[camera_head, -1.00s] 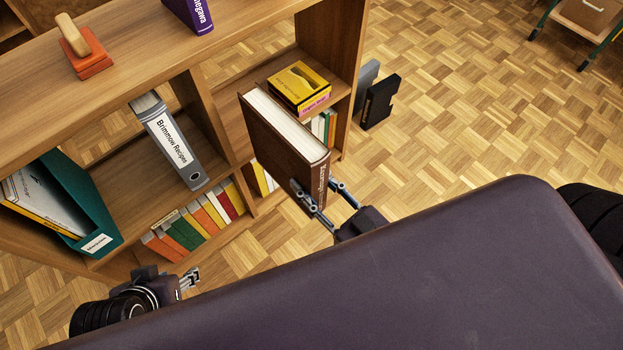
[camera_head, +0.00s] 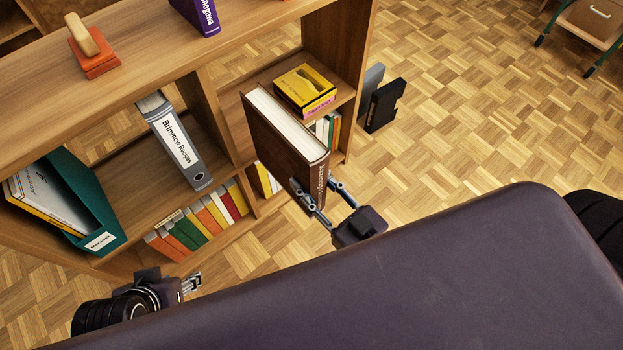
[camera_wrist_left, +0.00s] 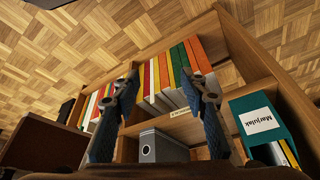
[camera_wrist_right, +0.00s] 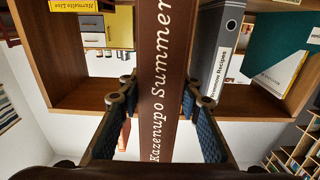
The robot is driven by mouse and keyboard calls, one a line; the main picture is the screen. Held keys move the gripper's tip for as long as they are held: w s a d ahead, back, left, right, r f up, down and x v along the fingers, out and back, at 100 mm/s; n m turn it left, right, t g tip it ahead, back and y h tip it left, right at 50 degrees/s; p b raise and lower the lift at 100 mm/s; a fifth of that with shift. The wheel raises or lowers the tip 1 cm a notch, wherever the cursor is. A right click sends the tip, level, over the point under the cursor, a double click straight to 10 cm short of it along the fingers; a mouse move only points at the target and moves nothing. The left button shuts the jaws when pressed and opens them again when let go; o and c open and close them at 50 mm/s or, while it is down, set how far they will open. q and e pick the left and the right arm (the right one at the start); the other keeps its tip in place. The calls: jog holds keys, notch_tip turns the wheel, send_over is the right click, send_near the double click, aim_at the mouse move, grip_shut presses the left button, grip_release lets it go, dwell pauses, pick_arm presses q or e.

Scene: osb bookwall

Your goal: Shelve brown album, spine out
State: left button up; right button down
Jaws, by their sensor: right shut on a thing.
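The brown album (camera_head: 285,150) is a thick book with pale page edges. It stands roughly upright, spine toward me, at the front of the shelf compartment left of a yellow box. Whether its lower edge touches the board is hidden. My right gripper (camera_head: 317,192) is shut on its spine end. In the right wrist view the spine (camera_wrist_right: 158,70) reads "Kazenupo Summer" and passes between the two fingers (camera_wrist_right: 162,95). My left gripper (camera_head: 193,282) is low at the left, apart from the shelf. Its fingers (camera_wrist_left: 165,85) are spread and empty in the left wrist view.
The wooden bookcase (camera_head: 160,60) holds the yellow box (camera_head: 304,90), a grey binder (camera_head: 178,145), a teal file (camera_head: 85,205) and several lower books (camera_head: 205,215). A purple book (camera_head: 197,14) and a stamp on an orange block (camera_head: 92,50) are on top.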

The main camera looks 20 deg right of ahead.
jog(key=shift+w+r, duration=0.1)
jog(key=shift+r, duration=0.25)
